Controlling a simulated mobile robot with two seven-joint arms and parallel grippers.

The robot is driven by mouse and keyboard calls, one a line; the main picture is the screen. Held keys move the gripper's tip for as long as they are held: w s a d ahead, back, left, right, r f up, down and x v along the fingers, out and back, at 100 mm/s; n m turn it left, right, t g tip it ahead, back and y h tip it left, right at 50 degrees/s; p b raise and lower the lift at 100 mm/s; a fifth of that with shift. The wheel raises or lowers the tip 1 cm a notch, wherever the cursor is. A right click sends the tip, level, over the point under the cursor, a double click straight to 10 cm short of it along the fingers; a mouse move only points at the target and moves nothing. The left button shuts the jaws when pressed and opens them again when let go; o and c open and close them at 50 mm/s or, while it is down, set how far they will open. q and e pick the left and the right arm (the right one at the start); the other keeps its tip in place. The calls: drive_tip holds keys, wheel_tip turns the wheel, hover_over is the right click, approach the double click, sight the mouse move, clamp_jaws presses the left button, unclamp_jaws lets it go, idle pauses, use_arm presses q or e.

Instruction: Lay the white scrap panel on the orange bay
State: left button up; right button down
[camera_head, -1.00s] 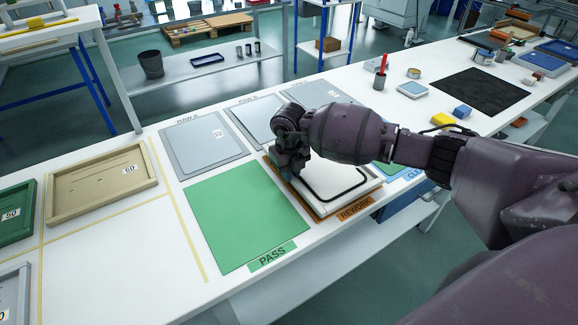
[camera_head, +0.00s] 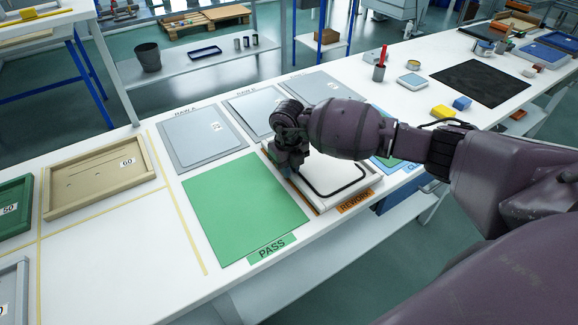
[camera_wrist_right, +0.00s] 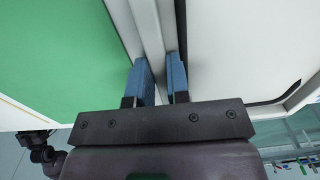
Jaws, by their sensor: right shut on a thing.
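The white scrap panel (camera_head: 345,176) has a raised light rim and a black line along its face. It lies over the orange bay, marked by its orange REWORK label (camera_head: 356,201), and hides most of the bay. Whether it touches the bay surface I cannot tell. My right gripper (camera_head: 287,166) is at the panel's left edge. In the right wrist view its blue fingers (camera_wrist_right: 159,80) are shut on the rim of the panel (camera_wrist_right: 245,50). A dark end of my left arm (camera_wrist_right: 40,145) shows small at lower left there; its jaws are not clear.
The green PASS bay (camera_head: 245,208) is empty, just left of the panel. Grey panels (camera_head: 200,140) lie in the raw bays behind. A tan framed panel (camera_head: 100,180) lies at left. A blue block (camera_head: 462,103) and yellow block (camera_head: 442,112) are on the right.

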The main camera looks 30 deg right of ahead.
drive_tip(key=shift+f, duration=0.2)
drive_tip(key=c, duration=1)
unclamp_jaws()
drive_tip(key=shift+f, duration=0.1)
